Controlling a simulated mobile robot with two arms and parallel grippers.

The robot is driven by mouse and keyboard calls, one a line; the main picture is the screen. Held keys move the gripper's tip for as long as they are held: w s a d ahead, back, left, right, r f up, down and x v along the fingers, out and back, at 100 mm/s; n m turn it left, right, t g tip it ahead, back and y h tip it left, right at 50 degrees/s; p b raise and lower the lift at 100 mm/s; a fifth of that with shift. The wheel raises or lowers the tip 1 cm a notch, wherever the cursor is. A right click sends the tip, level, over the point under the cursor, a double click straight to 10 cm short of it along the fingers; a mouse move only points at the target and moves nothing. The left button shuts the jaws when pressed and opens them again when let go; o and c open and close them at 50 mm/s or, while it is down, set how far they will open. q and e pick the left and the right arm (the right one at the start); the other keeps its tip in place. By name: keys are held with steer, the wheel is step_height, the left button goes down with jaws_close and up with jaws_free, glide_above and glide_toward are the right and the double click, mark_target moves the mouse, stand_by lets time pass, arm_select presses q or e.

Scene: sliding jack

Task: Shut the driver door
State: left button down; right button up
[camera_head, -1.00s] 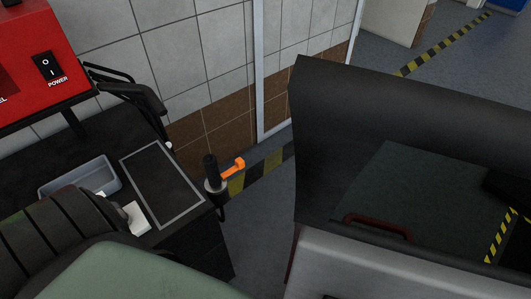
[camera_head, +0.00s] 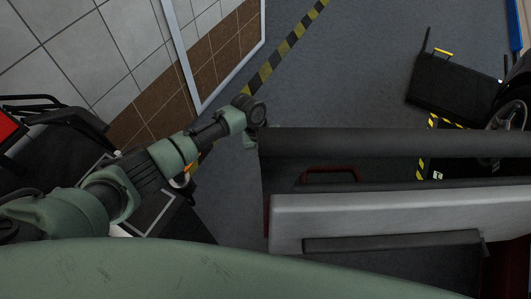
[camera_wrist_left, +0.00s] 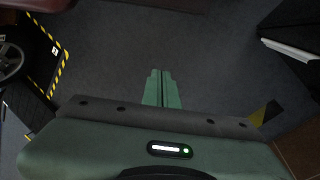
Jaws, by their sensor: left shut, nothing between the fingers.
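The driver door (camera_head: 400,217) stands at the right of the head view, seen from above, with a dark upper frame, a pale grey inner panel and a long dark armrest. My left arm reaches in from the left. My left gripper (camera_head: 250,140) is beside the door's left end, partly hidden behind my own wrist; I cannot tell whether it touches the door. In the left wrist view its green fingers (camera_wrist_left: 162,88) are together with nothing between them, over bare floor. My right gripper is not in view.
A dark workbench (camera_head: 160,215) stands at the left under my arm, near the tiled wall (camera_head: 90,60). A black box (camera_head: 445,90) and a wheel (camera_head: 510,118) are at the right. A dark red handle (camera_head: 330,173) shows through the door's window opening. Grey floor (camera_head: 340,80) beyond the door is clear.

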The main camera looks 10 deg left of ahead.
mark_target(266, 165)
arm_select(q)
steer(key=s+a+r+g+y+p, duration=0.1)
steer(key=s+r+g+p, duration=0.1)
steer(key=r, duration=0.9)
steer(key=s+r+g+y+p, duration=0.1)
steer(key=s+r+y, duration=0.1)
steer(key=r, duration=0.9)
steer(key=s+f+p, duration=0.1)
steer(key=s+f, duration=0.1)
steer(key=f, duration=0.1)
steer(key=s+f+p, duration=0.2)
steer(key=f, duration=0.1)
steer(key=s+d+f+p, duration=0.1)
steer(key=f+p, duration=0.1)
steer(key=f, duration=0.2)
steer(key=shift+s, duration=0.4)
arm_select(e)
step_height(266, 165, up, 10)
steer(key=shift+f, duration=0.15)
arm_select(q)
steer(key=shift+w, duration=0.1)
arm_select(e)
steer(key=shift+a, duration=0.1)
arm_select(q)
steer(key=shift+f, duration=0.1)
